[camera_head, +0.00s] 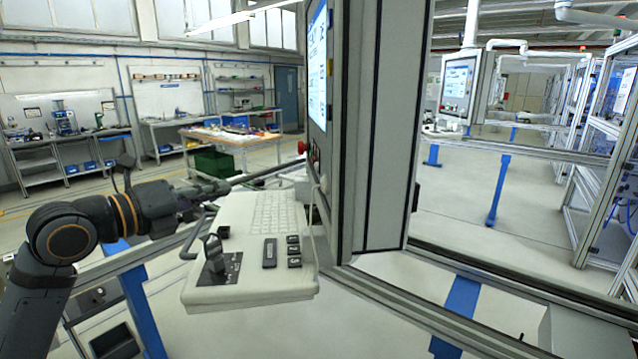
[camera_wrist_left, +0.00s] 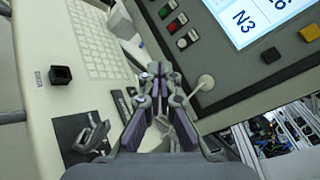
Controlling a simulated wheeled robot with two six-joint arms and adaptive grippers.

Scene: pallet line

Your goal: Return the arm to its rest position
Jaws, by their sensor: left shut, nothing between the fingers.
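My left arm (camera_head: 100,218) reaches in from the left in the head view. Its gripper (camera_head: 226,186) is over the far left side of a pale control desk, pointing right toward the screen panel. In the left wrist view the gripper (camera_wrist_left: 157,72) has its fingers together, with nothing between them. It appears in front of the gap between the keyboard and the button panel; I cannot tell whether it touches anything. My right gripper is out of view.
The control desk (camera_head: 215,292) carries a keyboard (camera_head: 268,212), a lever (camera_head: 213,250) and small black switches. A tall grey cabinet (camera_head: 375,130) with a screen (camera_head: 317,65) stands right of the gripper. A button panel (camera_wrist_left: 195,55) is close to the fingers. Open floor lies behind.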

